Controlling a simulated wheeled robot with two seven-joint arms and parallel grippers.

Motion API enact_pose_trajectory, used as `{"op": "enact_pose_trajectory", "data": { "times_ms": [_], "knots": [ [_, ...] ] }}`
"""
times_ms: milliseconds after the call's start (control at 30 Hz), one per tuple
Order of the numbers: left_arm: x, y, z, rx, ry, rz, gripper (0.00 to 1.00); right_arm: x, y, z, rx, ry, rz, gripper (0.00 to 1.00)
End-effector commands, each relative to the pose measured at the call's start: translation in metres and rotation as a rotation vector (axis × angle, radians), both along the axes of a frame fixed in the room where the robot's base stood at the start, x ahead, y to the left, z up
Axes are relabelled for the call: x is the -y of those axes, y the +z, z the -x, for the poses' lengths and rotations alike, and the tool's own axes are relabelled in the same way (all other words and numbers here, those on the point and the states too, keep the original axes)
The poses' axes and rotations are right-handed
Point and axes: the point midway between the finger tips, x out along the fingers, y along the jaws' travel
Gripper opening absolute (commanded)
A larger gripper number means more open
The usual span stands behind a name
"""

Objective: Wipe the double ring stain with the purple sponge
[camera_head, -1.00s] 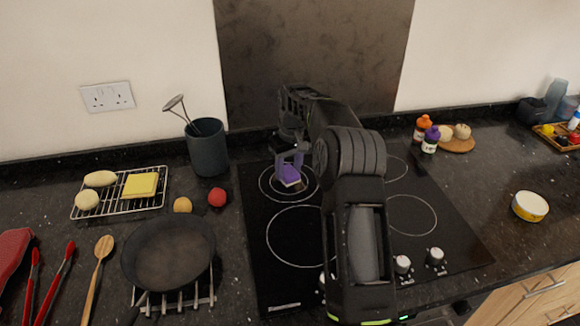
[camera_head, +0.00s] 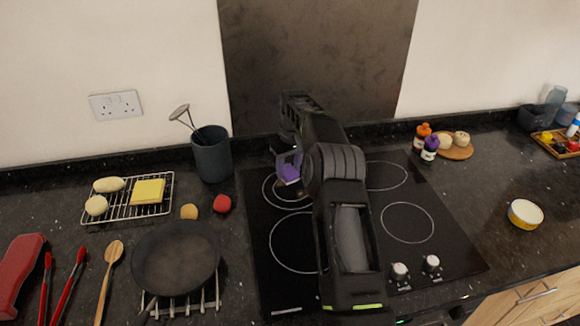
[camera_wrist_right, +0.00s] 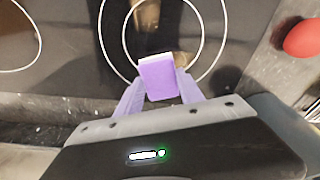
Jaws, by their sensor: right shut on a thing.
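The purple sponge (camera_head: 290,173) is held in my right gripper (camera_head: 288,162) over the back left of the black hob. In the right wrist view the sponge (camera_wrist_right: 160,80) sits between the two purple fingers of the shut gripper (camera_wrist_right: 161,90). A pale double ring (camera_wrist_right: 203,52) lies around and under the sponge there, with a mottled brownish patch (camera_wrist_right: 147,20) inside it. The ring also shows in the head view (camera_head: 270,201), partly hidden by the gripper and arm. I cannot tell whether the sponge touches the hob. My left gripper is not in view.
A dark utensil pot (camera_head: 211,158) and a red ball-shaped item (camera_head: 222,204) stand left of the hob (camera_head: 420,262). A pan (camera_head: 176,258) is at front left. Two bottles (camera_head: 430,150) stand behind right. The counter left of the yellow-sided bowl (camera_head: 525,214) is clear.

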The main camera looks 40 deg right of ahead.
Motion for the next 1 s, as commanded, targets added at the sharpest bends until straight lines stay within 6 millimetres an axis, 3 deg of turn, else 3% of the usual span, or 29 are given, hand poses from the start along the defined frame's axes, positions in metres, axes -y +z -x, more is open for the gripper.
{"op": "enact_pose_trajectory", "data": {
  "times_ms": [100,433,1000],
  "knots": [
    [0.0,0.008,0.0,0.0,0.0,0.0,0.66,0.004,-0.001,-0.007,0.002,0.0,0.001,0.01],
    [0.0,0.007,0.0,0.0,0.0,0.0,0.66,0.004,-0.004,-0.008,0.002,0.001,0.0,0.01],
    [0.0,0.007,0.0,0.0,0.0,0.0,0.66,0.022,-0.002,0.003,-0.002,0.0,0.003,0.01]
  ]
}}
